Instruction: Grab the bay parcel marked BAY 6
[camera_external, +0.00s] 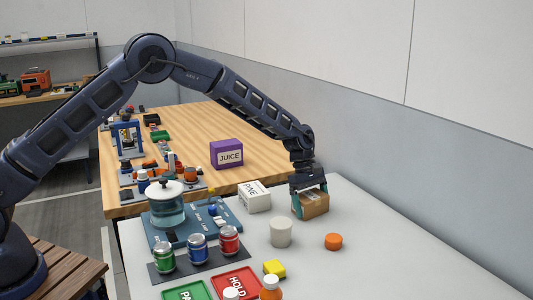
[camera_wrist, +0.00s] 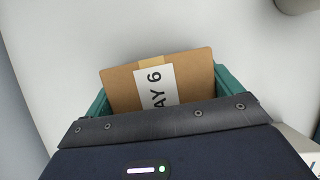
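The parcel marked BAY 6 (camera_wrist: 130,88) is a brown cardboard box with a tan tape strip and a white label; "AY 6" is readable in the wrist view. In the external view the parcel (camera_external: 315,205) is at the far side of the pale table. My gripper (camera_external: 311,199) is down over it, with one teal finger on each side. In the wrist view my gripper (camera_wrist: 165,90) has its fingers close along the parcel's left and right sides. Whether they press on it cannot be told. The fingertips are partly hidden by the parcel.
A white box marked PINE (camera_external: 254,197) stands left of the parcel. Cans, a glass jar (camera_external: 168,208) and trays are further left. The table's right side (camera_external: 420,265) is clear.

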